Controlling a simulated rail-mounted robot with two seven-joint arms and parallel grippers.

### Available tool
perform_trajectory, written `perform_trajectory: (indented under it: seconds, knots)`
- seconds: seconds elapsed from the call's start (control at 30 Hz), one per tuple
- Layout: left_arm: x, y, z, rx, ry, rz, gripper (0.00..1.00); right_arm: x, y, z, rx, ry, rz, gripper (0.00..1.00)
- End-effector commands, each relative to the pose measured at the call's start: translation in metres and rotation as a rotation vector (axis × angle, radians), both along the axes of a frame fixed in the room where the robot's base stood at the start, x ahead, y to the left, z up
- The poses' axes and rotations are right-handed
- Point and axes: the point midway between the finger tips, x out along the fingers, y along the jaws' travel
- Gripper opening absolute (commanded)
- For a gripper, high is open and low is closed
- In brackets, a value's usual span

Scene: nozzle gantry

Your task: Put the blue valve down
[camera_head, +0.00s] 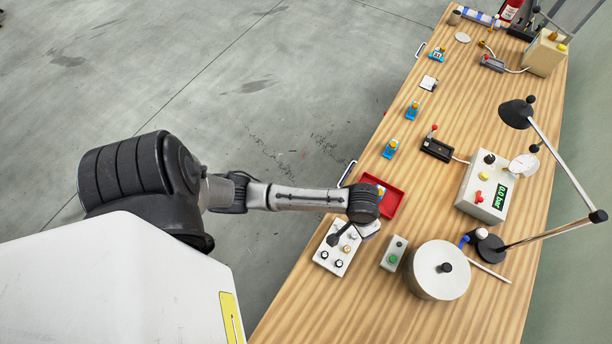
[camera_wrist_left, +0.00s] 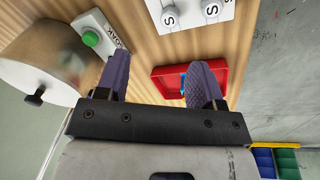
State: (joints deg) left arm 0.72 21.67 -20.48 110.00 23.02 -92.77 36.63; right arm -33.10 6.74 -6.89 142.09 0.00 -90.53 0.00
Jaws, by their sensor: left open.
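A blue valve (camera_head: 381,191) lies in the red tray (camera_head: 389,207) at the bench's left edge. In the left wrist view the tray (camera_wrist_left: 222,77) is beyond the fingers, and a blue part of the valve (camera_wrist_left: 183,82) shows, partly hidden by one finger. In the head view the wrist hides most of this gripper (camera_head: 367,229), just in front of the tray. More blue valves with orange tops (camera_head: 390,148) (camera_head: 412,109) stand farther along the bench. My right gripper is not in view.
A white knob panel (camera_head: 335,258), a grey box with a green button (camera_head: 394,253) and a round drum (camera_head: 438,277) stand close to the gripper. A gauge box (camera_head: 483,185) and a lamp (camera_head: 548,235) are on the right. Bare wood lies right of the tray.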

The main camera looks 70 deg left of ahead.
Motion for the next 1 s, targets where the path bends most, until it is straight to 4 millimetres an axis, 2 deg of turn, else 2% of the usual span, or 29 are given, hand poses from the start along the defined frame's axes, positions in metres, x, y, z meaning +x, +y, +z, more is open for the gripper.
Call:
perform_trajectory:
  seconds: [0.03, 0.2, 0.4, 0.6, 1.0]
  knots:
    - [-0.026, -0.011, 0.001, -0.013, -0.026, -0.055, 0.61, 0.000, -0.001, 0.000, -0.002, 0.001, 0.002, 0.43]
    - [-0.090, -0.018, 0.021, 0.020, -0.125, -0.201, 0.61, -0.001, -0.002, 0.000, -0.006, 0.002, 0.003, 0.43]
    - [-0.141, -0.006, 0.047, 0.099, -0.186, -0.286, 0.61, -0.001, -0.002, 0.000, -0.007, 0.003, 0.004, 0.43]
    - [-0.162, 0.004, 0.061, 0.151, -0.201, -0.320, 0.61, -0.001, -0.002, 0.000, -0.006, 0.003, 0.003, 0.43]
    - [-0.165, 0.005, 0.063, 0.159, -0.202, -0.326, 0.61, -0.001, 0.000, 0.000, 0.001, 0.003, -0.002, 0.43]
